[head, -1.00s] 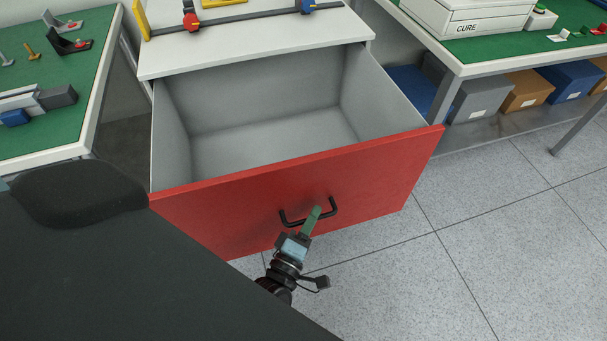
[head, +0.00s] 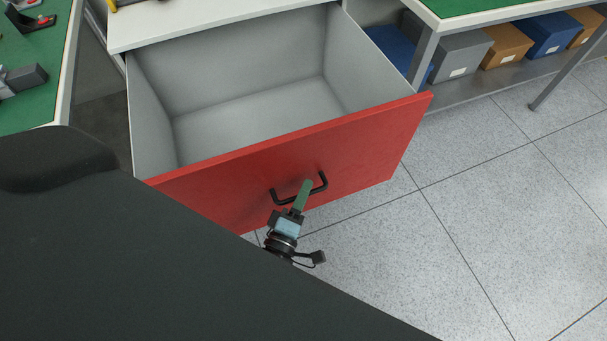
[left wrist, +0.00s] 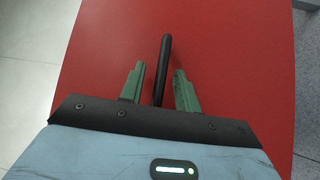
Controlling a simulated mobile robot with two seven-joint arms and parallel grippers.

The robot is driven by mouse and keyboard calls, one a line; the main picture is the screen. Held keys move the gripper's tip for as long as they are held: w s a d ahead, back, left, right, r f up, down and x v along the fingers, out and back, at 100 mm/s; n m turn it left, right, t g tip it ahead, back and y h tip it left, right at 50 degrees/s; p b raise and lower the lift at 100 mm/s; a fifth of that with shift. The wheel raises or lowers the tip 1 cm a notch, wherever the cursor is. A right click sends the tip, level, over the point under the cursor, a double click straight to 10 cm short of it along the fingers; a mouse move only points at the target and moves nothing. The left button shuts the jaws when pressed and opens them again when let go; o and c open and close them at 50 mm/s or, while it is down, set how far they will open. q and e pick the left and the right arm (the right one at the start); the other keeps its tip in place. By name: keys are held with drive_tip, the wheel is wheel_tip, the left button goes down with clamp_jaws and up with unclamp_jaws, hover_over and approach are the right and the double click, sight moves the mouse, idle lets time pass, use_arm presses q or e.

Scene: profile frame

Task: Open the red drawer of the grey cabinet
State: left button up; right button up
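The red drawer (head: 355,145) of the grey cabinet (head: 185,22) stands far out, its grey inside showing empty in the head view. Its black handle (head: 283,200) is on the front panel. My left gripper (head: 305,186) is at the handle. In the left wrist view, the green fingers of my left gripper (left wrist: 159,68) stand apart on either side of the handle (left wrist: 162,88), with visible gaps, so it is open around the bar. The red front (left wrist: 230,60) fills most of that view. My right gripper is not in view.
A green-topped bench (head: 40,95) stands at the left. Another bench (head: 480,12) at the upper right has several boxes, including a grey one (head: 462,58), on its lower shelf. The tiled floor (head: 480,220) at the right is clear. My own dark body covers the lower left.

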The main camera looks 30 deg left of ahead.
use_arm(q)
drive_tip(key=s+f, duration=0.1)
drive_tip(key=s, duration=0.6)
drive_tip(key=shift+s+d, duration=0.3)
drive_tip(key=shift+s, duration=0.05)
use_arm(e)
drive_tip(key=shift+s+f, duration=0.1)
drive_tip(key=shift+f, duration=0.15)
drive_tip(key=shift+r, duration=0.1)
